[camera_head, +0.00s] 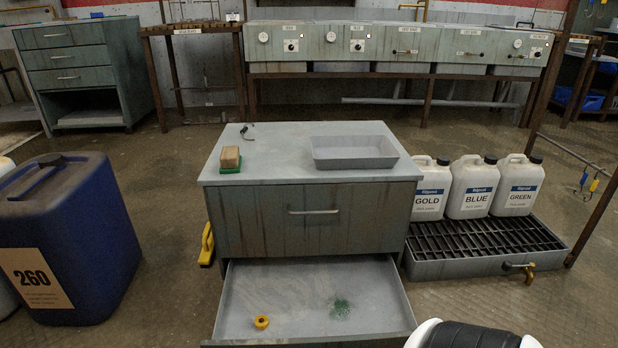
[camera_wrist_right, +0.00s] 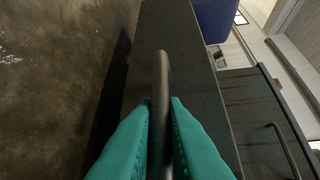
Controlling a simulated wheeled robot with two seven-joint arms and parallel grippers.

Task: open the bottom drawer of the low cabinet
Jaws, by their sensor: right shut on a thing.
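The low cabinet (camera_head: 270,174) stands in the middle of the head view. Its top drawer (camera_head: 258,222) is closed and has a bar handle. Its bottom drawer (camera_head: 300,292) is pulled out, and its inside shows a yellow ring (camera_head: 261,322) and a patch of green bits (camera_head: 341,307). The bottom drawer's front is mostly cut off by the lower edge. In the right wrist view my right gripper (camera_wrist_right: 160,108), with teal fingers, is shut on the bar handle (camera_wrist_right: 162,70) of the drawer front (camera_wrist_right: 200,75). My left gripper is in neither view.
A grey tray (camera_head: 354,163) and a brown block on a green base (camera_head: 230,160) sit on the cabinet top. A blue drum (camera_head: 75,225) stands at left. White jugs (camera_head: 473,188) stand by a grated tray (camera_head: 430,265) at right. A yellow object (camera_head: 207,243) stands beside the cabinet.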

